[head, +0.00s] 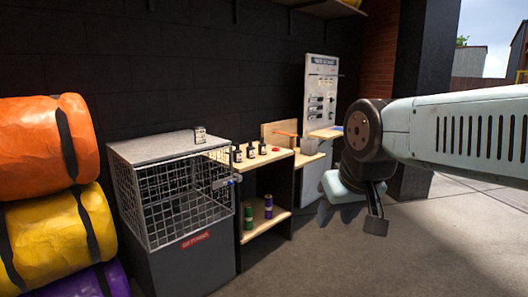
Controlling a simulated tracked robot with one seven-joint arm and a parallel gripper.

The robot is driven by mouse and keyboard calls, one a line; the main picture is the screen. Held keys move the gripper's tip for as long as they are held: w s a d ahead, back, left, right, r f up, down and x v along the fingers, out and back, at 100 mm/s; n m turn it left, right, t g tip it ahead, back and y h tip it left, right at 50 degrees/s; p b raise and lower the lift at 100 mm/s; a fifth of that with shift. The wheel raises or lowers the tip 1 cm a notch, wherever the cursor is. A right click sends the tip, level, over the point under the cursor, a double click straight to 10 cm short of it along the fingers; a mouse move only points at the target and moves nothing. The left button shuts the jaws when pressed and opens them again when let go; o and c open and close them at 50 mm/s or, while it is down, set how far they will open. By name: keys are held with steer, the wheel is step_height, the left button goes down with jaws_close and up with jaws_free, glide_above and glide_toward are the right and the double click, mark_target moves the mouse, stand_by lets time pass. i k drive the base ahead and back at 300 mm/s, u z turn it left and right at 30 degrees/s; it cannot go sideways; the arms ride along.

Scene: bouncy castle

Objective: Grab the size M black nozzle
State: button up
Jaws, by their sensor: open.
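Several small black items (318,99) hang on an upright white board (322,75) at the back. They look like nozzles, but their size marks are too small to read, so I cannot tell which is M. Several small dark bottle-like objects with pale labels (250,151) stand on top of a wooden shelf unit (275,158), left of my gripper. My gripper (349,216) hangs in front of the board's lower right, in the air. It is open, with nothing seen between its fingers, and is apart from the shelf and board.
A green cylinder (248,216) and a purple one (268,206) stand on the lower shelf. Rolled bundles (45,150) stack at far left. Floor (330,265) is clear in front.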

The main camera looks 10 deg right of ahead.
mark_target(236, 153)
steer(key=z, duration=0.1)
steer(key=i, duration=1.1)
steer(key=u, duration=0.2)
steer(key=k, duration=1.3)
steer(key=u, duration=0.25)
steer(key=i, duration=0.9)
steer(key=u, duration=0.4)
steer(key=i, duration=1.1)
steer(key=z, duration=0.75)
steer(key=i, duration=0.85)
steer(key=z, duration=0.35)
steer(key=k, duration=0.2)
steer(key=z, duration=0.2)
